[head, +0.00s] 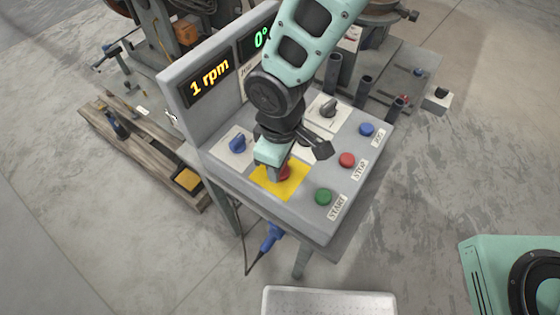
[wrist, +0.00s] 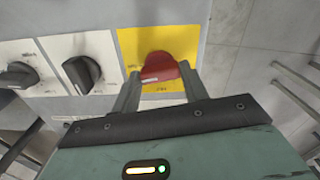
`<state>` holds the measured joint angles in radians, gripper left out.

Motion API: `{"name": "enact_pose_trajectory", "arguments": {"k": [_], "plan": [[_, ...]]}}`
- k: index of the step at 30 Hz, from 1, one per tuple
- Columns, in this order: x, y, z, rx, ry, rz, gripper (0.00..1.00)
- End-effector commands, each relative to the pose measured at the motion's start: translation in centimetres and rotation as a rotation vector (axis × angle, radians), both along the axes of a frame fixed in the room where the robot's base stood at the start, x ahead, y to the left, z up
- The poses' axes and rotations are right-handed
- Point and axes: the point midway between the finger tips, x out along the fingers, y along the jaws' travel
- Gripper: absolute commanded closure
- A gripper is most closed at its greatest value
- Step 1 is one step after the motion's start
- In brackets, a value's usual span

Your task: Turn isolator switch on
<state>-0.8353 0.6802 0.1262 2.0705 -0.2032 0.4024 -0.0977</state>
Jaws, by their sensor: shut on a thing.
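The isolator switch is a red knob on a yellow plate on the sloping control panel. In the head view the red knob (head: 285,174) is partly hidden by my gripper (head: 277,166), and the yellow plate (head: 265,185) shows around it. In the wrist view the red knob (wrist: 160,66) lies between the two fingers of my gripper (wrist: 160,72), which is shut on it. The lettering on the plate is too small to read.
The panel (head: 300,218) also bears a blue knob (head: 237,144), a black knob (head: 328,107), and green (head: 323,196), red (head: 347,160) and blue (head: 367,129) buttons. The display (head: 209,79) reads 1 rpm. Another black knob (wrist: 80,72) sits left of the yellow plate.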

Motion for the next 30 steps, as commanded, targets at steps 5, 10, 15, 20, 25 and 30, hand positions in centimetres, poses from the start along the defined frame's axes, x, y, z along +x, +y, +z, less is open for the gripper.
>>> {"name": "enact_pose_trajectory", "arguments": {"k": [5,10,15,20,25,30], "plan": [[0.07,0.06,0.02,0.002,-0.002,-0.1,0.79],[0.06,0.04,0.05,0.001,-0.002,-0.159,0.79],[0.05,0.05,0.08,0.001,-0.001,-0.189,0.79],[0.05,0.05,0.1,0.001,0.0,-0.197,0.79],[0.05,0.05,0.1,0.002,-0.001,-0.198,0.79],[0.06,0.04,0.1,0.002,-0.001,-0.198,0.39]]}}
